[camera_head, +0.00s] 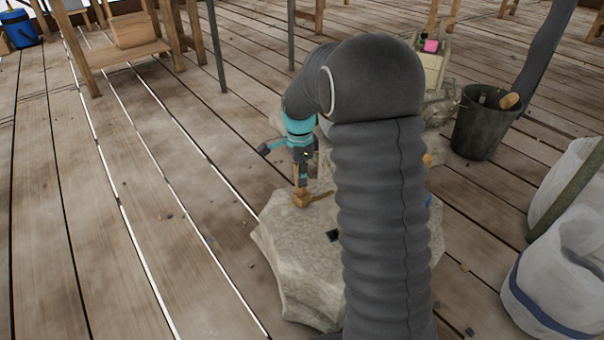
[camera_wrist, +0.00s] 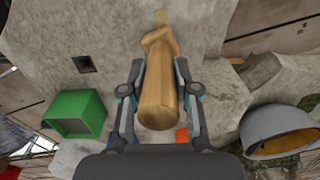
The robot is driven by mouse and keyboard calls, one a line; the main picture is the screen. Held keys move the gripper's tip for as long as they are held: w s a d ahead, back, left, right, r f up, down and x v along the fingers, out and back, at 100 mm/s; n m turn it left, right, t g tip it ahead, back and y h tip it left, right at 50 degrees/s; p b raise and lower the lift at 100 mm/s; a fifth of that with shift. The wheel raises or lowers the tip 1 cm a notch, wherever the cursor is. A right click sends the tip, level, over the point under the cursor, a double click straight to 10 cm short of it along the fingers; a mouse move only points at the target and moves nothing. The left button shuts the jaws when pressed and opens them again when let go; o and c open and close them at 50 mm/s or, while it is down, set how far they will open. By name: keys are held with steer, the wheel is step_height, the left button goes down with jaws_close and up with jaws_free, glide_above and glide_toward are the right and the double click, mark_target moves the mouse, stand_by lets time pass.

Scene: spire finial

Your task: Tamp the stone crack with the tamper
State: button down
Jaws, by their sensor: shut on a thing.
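My gripper (camera_head: 302,172) is shut on the wooden tamper (camera_head: 301,199) and points down over the pale stone block (camera_head: 290,265). In the wrist view the tamper (camera_wrist: 158,98) stands between both fingers, its thick rounded end nearest the camera and its far end at the stone (camera_wrist: 125,30). I cannot tell whether that end touches the stone. A dark square hole (camera_head: 333,236) is in the stone. My arm hides the stone's right part.
A green box (camera_wrist: 75,113) and a grey bowl with orange inside (camera_wrist: 280,130) flank my gripper in the wrist view. A dark bucket of tools (camera_head: 484,122) and white sacks (camera_head: 560,250) stand at right. The plank floor at left is mostly clear.

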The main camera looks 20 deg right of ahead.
steer(key=shift+s+a+f, duration=0.1)
steer(key=shift+s+a, duration=0.05)
steer(key=shift+a, duration=0.85)
step_height(320, 180, up, 7)
steer(key=p, duration=0.5)
stand_by(0.4)
